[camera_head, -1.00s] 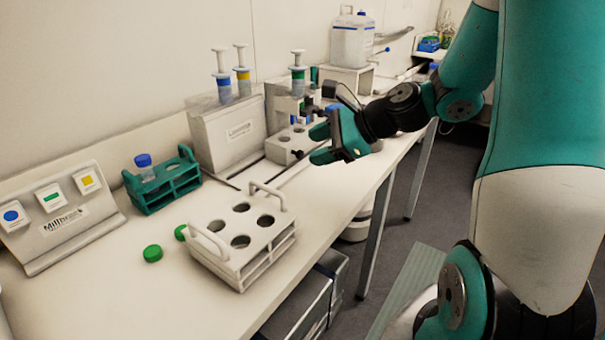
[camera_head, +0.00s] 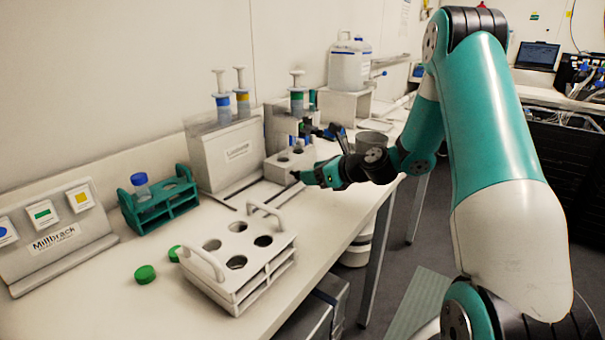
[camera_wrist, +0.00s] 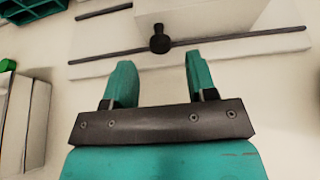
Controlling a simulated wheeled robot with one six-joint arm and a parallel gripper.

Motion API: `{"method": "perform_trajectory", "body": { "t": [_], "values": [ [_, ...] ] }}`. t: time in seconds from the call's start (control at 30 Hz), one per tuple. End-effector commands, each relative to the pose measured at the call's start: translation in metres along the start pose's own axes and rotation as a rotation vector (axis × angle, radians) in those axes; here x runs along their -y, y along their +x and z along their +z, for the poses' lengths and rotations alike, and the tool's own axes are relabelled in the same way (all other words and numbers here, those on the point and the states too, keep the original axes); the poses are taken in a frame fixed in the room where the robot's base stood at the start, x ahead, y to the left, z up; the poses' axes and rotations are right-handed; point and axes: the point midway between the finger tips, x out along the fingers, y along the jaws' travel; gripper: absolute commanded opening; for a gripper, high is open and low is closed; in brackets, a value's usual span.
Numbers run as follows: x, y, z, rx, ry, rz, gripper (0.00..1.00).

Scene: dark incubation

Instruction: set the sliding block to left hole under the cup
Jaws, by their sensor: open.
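The sliding block (camera_head: 279,171) is a white block with round holes in its top, under the dispenser with the green-banded syringe (camera_head: 297,101). Its black knob (camera_head: 295,175) sticks out in front. In the wrist view the block (camera_wrist: 205,14) lies beyond my fingers, with the knob (camera_wrist: 160,39) opposite the gap between them. My gripper (camera_head: 312,176) is beside the block's front; its teal fingers (camera_wrist: 161,82) are open and empty, apart from the knob. I cannot clearly make out the cup above the block or which hole is under it.
A white rack (camera_head: 238,293) with several holes stands in front, with green caps (camera_head: 145,274) beside it. A teal rack (camera_head: 157,213) holds a blue-capped tube (camera_head: 141,186). A dark rail (camera_wrist: 240,37) runs along the block. A grey container (camera_head: 371,142) stands behind my wrist.

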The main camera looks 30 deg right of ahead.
Motion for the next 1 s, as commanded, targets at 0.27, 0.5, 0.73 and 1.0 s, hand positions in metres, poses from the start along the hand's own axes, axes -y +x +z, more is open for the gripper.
{"method": "perform_trajectory", "body": {
  "t": [0.27, 0.5, 0.73, 1.0],
  "values": [
    [0.000, 0.038, 0.001, 0.000, 0.000, 0.001, 0.52],
    [0.000, 0.044, 0.000, 0.000, -0.001, 0.000, 0.52],
    [0.000, 0.044, 0.000, 0.000, 0.000, 0.000, 0.31],
    [0.000, 0.044, 0.000, 0.000, -0.001, 0.000, 0.00]
  ]
}}
